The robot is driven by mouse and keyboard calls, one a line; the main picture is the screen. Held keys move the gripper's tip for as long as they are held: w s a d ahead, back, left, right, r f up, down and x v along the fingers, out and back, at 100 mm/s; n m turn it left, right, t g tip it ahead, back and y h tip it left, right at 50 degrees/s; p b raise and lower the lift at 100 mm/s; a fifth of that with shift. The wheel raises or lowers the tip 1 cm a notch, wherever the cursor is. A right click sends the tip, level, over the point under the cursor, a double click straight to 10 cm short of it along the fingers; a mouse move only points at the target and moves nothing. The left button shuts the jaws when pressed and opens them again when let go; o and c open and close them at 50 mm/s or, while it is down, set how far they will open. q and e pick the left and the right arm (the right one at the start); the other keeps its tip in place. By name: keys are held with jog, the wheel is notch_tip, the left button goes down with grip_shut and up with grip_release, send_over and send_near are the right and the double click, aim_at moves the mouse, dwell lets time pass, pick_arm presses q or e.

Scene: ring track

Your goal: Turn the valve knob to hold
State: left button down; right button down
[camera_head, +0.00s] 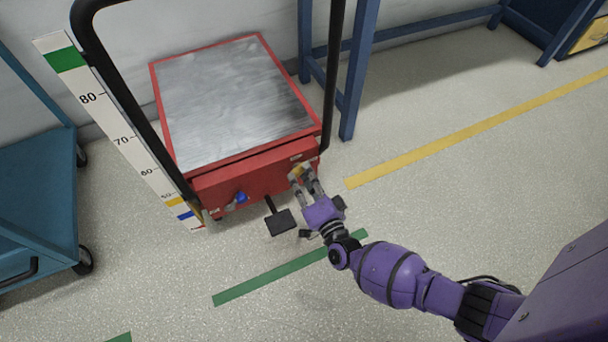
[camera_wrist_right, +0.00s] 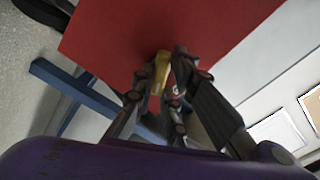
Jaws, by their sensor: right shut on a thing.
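A red lift cart (camera_head: 250,185) with a grey metal top stands near the wall. A small yellow valve knob (camera_head: 298,172) sits at the right end of its front face; it also shows in the right wrist view (camera_wrist_right: 159,72) against the red panel. My right gripper (camera_head: 304,177) is shut on this yellow knob, with its fingers on both sides of it. The knob's markings and its exact setting cannot be read. A blue knob (camera_head: 240,197) is on the left part of the same front face. My left gripper is not in view.
A black foot pedal (camera_head: 280,222) sticks out below the cart's front. A height scale (camera_head: 121,141) stands along its left side, and a black handle frame (camera_head: 333,75) rises from it. A teal trolley (camera_head: 38,200) is at the left. The floor at the right is clear.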

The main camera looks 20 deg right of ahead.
jog(key=n+p, duration=0.1)
jog(key=n, duration=0.1)
jog(key=shift+n, duration=0.4)
jog(key=n+p, duration=0.1)
jog(key=n, duration=0.7)
jog(key=shift+n, duration=0.3)
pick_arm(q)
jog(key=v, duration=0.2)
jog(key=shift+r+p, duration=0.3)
pick_arm(e)
jog(key=shift+n, duration=0.3)
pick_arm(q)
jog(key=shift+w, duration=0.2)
